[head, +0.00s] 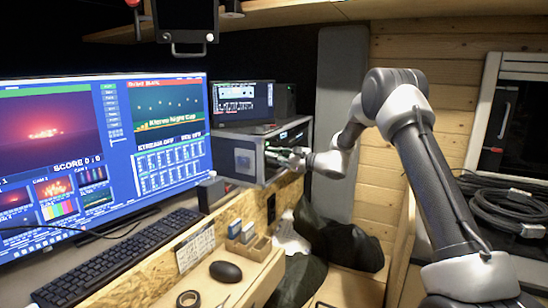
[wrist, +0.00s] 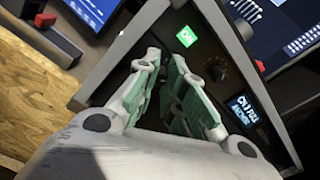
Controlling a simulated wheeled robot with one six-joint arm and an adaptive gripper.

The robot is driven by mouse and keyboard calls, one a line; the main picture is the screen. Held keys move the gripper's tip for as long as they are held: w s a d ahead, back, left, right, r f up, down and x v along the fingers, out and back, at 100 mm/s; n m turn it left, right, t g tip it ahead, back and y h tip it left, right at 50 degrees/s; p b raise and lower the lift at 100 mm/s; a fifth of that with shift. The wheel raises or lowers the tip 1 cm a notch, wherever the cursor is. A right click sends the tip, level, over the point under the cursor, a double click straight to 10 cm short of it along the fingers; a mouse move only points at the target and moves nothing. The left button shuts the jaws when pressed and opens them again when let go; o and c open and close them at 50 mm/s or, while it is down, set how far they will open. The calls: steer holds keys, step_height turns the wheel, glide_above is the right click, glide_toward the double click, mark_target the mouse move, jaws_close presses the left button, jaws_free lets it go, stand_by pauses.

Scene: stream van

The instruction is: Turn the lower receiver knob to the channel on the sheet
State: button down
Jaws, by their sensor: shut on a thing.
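The receiver unit (head: 245,155) is a grey-framed box with a dark front on the desk, right of the big monitor. My gripper (head: 278,155) is up against its front. In the wrist view, the fingers of my gripper (wrist: 163,65) are closed together close to the dark panel, around a receiver knob that they hide. Another dark knob (wrist: 215,68) shows just right of the fingers. A lit green display (wrist: 186,36) and a blue-white display (wrist: 243,112) are on the panel. A sheet (head: 195,248) with small, unreadable print is on the wooden desk front.
A small screen unit (head: 243,101) sits on top of the receiver box. A keyboard (head: 105,264), a mouse (head: 225,271) and a tape roll (head: 188,299) lie on the desk. Coiled cables (head: 505,205) are at the right. Dark bags fill the space below the receiver.

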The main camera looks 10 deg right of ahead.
steer(key=shift+m, duration=1.5)
steer(key=c, duration=1.5)
jaws_free()
steer(key=shift+o, duration=0.2)
steer(key=v, duration=1.2)
